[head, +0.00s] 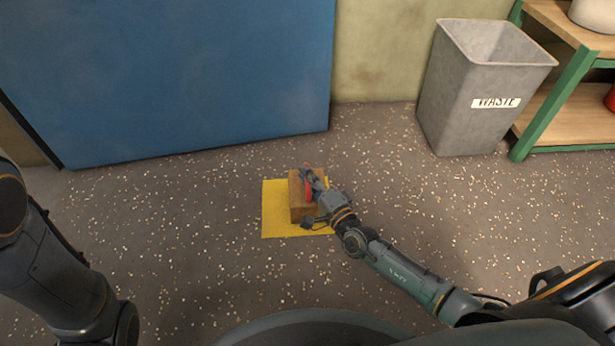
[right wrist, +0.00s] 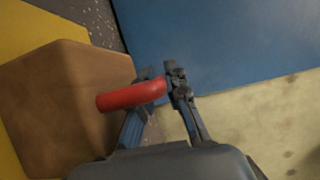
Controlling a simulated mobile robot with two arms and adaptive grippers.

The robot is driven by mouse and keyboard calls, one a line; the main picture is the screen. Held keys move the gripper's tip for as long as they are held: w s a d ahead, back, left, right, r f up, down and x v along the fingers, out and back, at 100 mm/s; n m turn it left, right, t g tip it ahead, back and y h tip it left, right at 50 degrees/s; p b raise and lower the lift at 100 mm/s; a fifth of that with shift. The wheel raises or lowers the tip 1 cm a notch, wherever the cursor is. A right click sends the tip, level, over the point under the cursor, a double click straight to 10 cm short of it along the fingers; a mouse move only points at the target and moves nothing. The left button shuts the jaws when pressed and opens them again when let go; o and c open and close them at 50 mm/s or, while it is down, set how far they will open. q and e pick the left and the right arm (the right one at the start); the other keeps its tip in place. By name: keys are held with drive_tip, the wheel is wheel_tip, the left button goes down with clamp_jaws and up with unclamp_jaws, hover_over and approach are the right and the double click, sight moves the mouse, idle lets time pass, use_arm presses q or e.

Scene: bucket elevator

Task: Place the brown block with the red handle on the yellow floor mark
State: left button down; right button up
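The brown block (head: 297,207) with the red handle (head: 308,188) is over the yellow floor mark (head: 273,213), inside its left and lower edges. I cannot tell whether it touches the mark. My right gripper (head: 307,176) is at the handle and hides the block's right side. In the right wrist view, the red handle (right wrist: 130,96) passes between the two fingers of the right gripper (right wrist: 162,72), which look closed on it. The block (right wrist: 65,105) is left of the fingers there. My left arm shows at the head view's left edge; its gripper is not visible.
A blue panel (head: 170,75) stands behind the mark. A grey waste bin (head: 465,110) and a green-framed shelf (head: 560,95) stand at the back right. The speckled floor (head: 180,225) around the mark is clear.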

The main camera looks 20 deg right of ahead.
drive_tip(key=o, duration=0.4)
